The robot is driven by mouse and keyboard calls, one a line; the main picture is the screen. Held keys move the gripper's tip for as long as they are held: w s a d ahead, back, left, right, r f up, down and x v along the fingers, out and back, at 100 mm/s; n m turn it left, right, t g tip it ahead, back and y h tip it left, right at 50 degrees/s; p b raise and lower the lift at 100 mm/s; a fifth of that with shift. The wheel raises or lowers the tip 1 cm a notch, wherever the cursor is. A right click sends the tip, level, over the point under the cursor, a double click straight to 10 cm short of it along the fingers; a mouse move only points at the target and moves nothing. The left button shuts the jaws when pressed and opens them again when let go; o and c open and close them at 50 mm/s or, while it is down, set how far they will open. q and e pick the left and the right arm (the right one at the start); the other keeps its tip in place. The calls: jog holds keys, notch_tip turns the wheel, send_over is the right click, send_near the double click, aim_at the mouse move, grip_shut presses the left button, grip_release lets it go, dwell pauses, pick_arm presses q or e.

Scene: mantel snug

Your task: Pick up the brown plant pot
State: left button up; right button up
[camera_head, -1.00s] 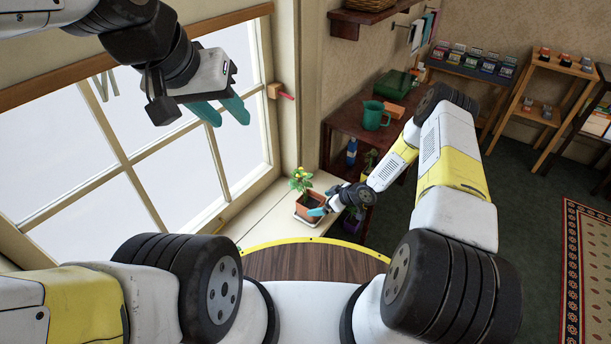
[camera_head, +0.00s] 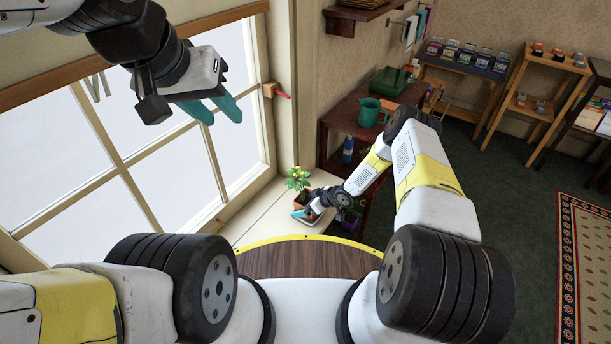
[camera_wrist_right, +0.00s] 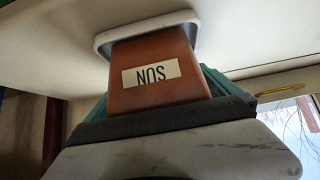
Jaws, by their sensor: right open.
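The brown plant pot (camera_head: 300,198), with a leafy plant with yellow flowers (camera_head: 298,177), stands on a white saucer (camera_head: 317,221) on the pale window sill. In the right wrist view the pot (camera_wrist_right: 165,95) shows a white label with upside-down letters, and the saucer (camera_wrist_right: 130,35) borders it. My right gripper (camera_head: 301,213) is at the pot, its teal fingers (camera_wrist_right: 158,90) spread on either side of it. Contact with the pot's sides cannot be told. My left gripper (camera_head: 214,110) is raised before the window, open and empty.
The sill (camera_head: 255,222) is bare left of the pot. A dark red shelf unit (camera_head: 343,118) with a green pitcher (camera_head: 371,112) stands behind my right arm.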

jog(key=shift+c, duration=0.2)
jog(key=shift+r, duration=0.1)
jog(key=c, duration=1.7)
jog(key=shift+c, duration=0.2)
